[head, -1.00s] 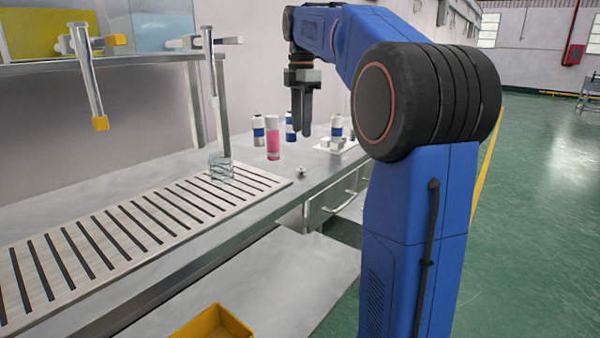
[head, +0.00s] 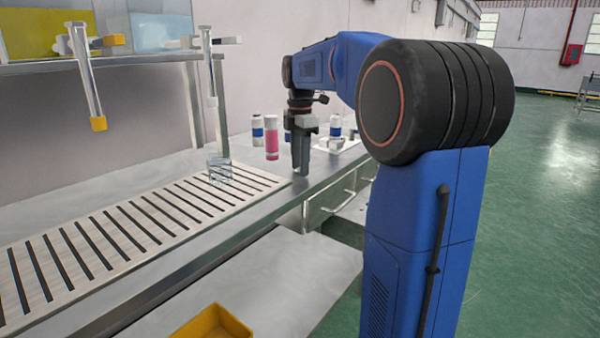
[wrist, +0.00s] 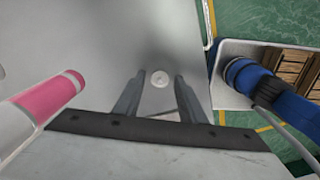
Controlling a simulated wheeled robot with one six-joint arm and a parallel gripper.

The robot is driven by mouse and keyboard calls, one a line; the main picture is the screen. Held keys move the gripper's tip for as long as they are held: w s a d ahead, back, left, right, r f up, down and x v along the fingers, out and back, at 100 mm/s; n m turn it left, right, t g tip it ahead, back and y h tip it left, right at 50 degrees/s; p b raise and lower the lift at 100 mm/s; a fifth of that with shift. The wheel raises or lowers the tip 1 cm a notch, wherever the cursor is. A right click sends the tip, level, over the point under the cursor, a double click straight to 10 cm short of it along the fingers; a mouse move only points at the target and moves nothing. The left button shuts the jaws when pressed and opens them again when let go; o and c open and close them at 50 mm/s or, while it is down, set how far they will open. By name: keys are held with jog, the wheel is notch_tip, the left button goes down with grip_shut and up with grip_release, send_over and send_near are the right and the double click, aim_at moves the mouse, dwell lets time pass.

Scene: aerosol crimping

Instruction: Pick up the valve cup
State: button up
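The valve cup (wrist: 159,79) is a small pale round piece with a lighter centre on the grey bench top. In the wrist view it lies between the tips of my two fingers, with a gap on both sides. My gripper (wrist: 160,88) is open and empty, pointing down. In the head view my gripper (head: 301,170) is low over the bench near its front edge. It hides the valve cup there. Whether the fingertips touch the bench, I cannot tell.
A pink can (head: 271,138) stands left of my gripper and shows close by in the wrist view (wrist: 58,96). Blue-and-white cans (head: 257,130) stand behind. A glass beaker (head: 219,171) stands on the slotted grate (head: 150,222). A yellow bin (head: 213,325) is below.

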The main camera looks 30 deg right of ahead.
jog(key=shift+f, duration=0.15)
grip_shut()
